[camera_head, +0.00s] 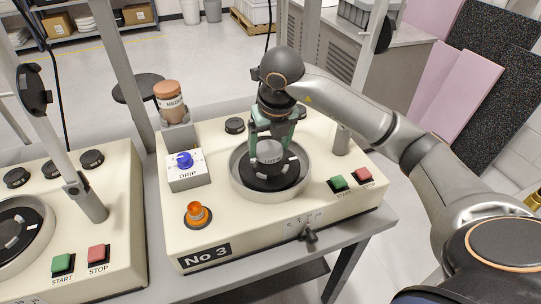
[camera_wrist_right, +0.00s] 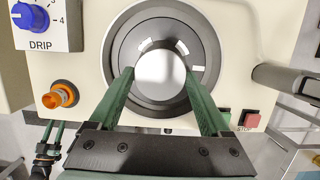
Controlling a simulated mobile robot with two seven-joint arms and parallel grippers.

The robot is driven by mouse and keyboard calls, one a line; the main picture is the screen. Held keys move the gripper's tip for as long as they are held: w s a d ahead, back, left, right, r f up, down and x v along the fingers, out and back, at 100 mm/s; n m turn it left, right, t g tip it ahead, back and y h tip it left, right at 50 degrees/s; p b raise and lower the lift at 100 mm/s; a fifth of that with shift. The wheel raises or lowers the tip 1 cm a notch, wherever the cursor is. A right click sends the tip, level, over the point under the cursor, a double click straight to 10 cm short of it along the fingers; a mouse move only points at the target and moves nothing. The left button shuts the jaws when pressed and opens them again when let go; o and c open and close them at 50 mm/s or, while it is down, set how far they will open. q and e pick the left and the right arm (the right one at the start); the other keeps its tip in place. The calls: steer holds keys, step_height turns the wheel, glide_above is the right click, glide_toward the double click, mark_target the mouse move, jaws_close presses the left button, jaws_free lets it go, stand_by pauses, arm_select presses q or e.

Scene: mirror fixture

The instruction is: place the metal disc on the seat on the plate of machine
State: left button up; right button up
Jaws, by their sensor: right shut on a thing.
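The metal disc (camera_head: 269,152) is a grey round piece with lettering on its side. My right gripper (camera_head: 271,137) is shut on it with green fingers, over the middle of the machine's dark round plate (camera_head: 262,184). In the right wrist view the disc (camera_wrist_right: 160,74) shows as a bright circle between the fingertips. Whether its underside touches the seat is hidden. The plate has white marks and sits inside a grey ring (camera_head: 237,181). In the right wrist view, what looks like my left gripper (camera_wrist_right: 52,133) shows small at the lower left; its opening is unclear.
A post (camera_head: 342,139) stands right of the ring. Another machine stands left.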

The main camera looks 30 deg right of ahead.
mark_target(271, 150)
steer(key=x, duration=0.3)
steer(key=shift+s+d+f, duration=0.15)
steer(key=shift+d, duration=0.1)
steer(key=shift+f, duration=0.4)
steer(key=shift+f, duration=0.1)
steer(key=o, duration=1)
steer(key=shift+f, duration=0.15)
steer(key=o, duration=0.3)
